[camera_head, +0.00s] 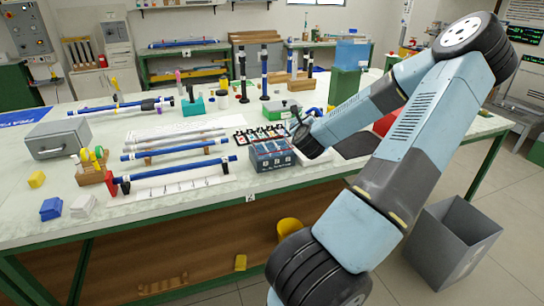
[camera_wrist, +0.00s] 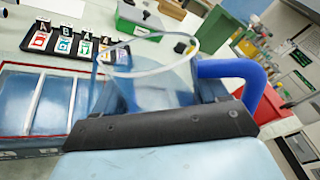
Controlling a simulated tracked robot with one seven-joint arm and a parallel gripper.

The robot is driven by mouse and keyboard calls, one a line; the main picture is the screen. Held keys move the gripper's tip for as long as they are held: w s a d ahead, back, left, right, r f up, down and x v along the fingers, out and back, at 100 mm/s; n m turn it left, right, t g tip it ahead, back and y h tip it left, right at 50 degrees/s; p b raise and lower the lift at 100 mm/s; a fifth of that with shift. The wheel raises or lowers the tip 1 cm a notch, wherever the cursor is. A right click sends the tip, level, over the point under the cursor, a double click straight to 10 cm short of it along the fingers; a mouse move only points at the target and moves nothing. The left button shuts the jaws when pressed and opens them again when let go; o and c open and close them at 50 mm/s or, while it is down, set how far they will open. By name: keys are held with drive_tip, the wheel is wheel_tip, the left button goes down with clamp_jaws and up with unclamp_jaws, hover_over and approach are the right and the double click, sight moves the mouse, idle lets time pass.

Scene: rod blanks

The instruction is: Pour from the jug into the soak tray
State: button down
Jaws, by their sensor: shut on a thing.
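The soak tray (camera_head: 272,161) is a grey-blue divided box at the table's front edge, in the middle of the head view. Its pale dividers (camera_wrist: 72,104) and dark blue compartments fill the left of the wrist view. The jug is clear with a pale rim (camera_wrist: 160,72) and a thick blue handle (camera_wrist: 245,68). My gripper (camera_wrist: 160,105) is shut on the jug, beside the tray's right end. In the head view my gripper (camera_head: 303,138) and arm largely hide the jug. The jug's contents and exact tilt cannot be told.
A card strip with coloured symbols (camera_wrist: 72,45) lies behind the tray, near a green box (camera_head: 281,112). Rods on supports (camera_head: 178,148) lie left of the tray. A dark mat (camera_head: 353,144) lies right. A grey bin (camera_head: 452,245) stands on the floor.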

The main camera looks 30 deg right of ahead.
drive_tip(key=shift+f+n+g, duration=0.3)
drive_tip(key=shift+f+n, duration=0.1)
drive_tip(key=shift+n, duration=0.5)
idle(1.6)
drive_tip(key=shift+f+n+g+h, duration=0.3)
drive_tip(key=shift+f+n, duration=0.35)
drive_tip(key=shift+n, duration=0.15)
idle(2.2)
drive_tip(key=shift+w+r+n, duration=0.1)
drive_tip(key=shift+r+n, duration=0.15)
drive_tip(key=shift+n, duration=0.35)
idle(1.9)
